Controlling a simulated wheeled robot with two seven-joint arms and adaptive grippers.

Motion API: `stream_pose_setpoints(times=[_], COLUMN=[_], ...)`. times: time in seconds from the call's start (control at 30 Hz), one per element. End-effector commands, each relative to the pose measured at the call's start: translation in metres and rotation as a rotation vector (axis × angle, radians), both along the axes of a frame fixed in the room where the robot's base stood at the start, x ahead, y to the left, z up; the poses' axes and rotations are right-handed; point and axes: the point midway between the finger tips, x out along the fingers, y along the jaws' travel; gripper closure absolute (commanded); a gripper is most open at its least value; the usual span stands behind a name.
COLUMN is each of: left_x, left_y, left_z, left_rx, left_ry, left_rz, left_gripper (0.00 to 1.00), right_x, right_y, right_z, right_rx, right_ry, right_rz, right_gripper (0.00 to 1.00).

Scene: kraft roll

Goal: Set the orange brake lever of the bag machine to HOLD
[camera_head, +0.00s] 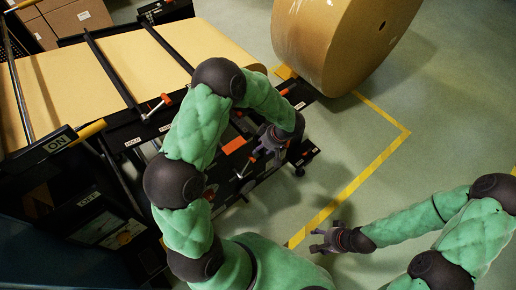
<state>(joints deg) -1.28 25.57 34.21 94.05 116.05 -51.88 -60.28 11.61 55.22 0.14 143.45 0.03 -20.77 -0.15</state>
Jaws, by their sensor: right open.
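The bag machine (120,62) fills the left side, with brown paper over its top. An orange-tipped lever (166,99) stands on its near side rail, tilted up to the right. White labels sit on the rail below it; one (133,142) seems to read HOLD, but is small. A second small lever (246,168) shows lower down near an orange block (235,145); I cannot tell which is the brake lever. My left gripper (268,155) hangs beside the lower frame, right of this second lever; its jaws are unclear. My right gripper (318,241) is open and empty over the floor.
A big kraft roll (335,40) stands at the top, right of the machine. Cardboard boxes (75,18) are at the back left. Floor inside and beyond the yellow line (365,175) is clear.

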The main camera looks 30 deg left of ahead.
Motion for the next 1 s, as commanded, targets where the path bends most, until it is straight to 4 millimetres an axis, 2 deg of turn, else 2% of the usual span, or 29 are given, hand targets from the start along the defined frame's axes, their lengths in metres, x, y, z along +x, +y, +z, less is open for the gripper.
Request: stream_pose_setpoints(times=[0.5, 0.7, 1.0], left_x=[-0.002, -0.003, -0.002], left_y=[0.035, 0.042, 0.044], left_z=[-0.078, -0.093, -0.095], left_rx=[0.0, 0.0, 0.0], left_ry=[0.0, 0.0, -0.001], left_rz=[0.001, 0.0, -0.001], left_gripper=[0.48, 0.48, 0.48], right_x=[0.0, 0.0, 0.0], right_y=[0.0, 0.0, 0.0], right_z=[-0.039, -0.045, -0.046], right_rx=[0.0, 0.0, 0.0], right_ry=[0.0, 0.0, 0.0], right_rz=[0.0, 0.0, 0.0], right_gripper=[0.37, 0.37, 0.37])
